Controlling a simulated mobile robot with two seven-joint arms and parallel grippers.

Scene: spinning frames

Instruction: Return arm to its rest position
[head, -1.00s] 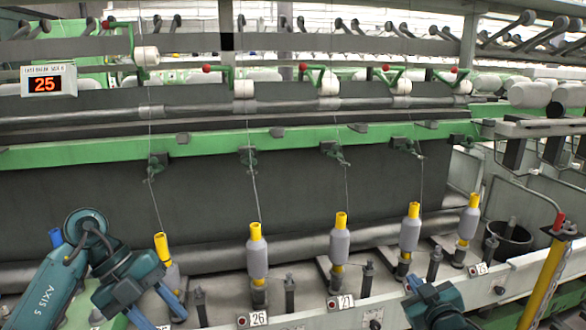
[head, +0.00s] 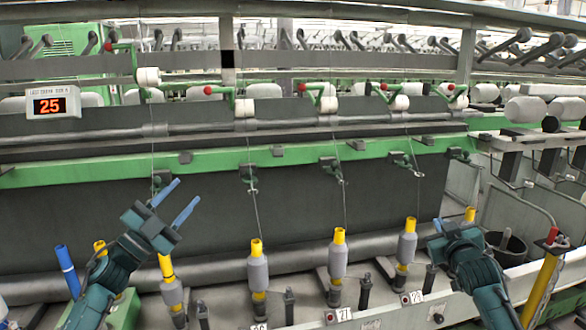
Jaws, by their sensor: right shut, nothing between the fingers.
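My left gripper (head: 176,206) is raised at the left in the head view, in front of the dark panel. Its two blue fingers stand apart, point up and right, and hold nothing. My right gripper (head: 437,227) is at the right, near the rightmost bobbins. Its fingers are mostly hidden behind its own body, with only a small blue tip showing, and it is shut and empty. A row of grey bobbins on yellow tubes stands upright along the machine, including one at the left (head: 172,292), one in the middle (head: 258,272) and one at the right (head: 407,247).
A green rail (head: 290,155) runs across the machine with thread guides below it. Numbered tags such as 27 (head: 344,314) line the front ledge. A blue tube (head: 67,270) stands at the far left. A yellow post (head: 541,285) and a dark bin (head: 508,248) are at the right.

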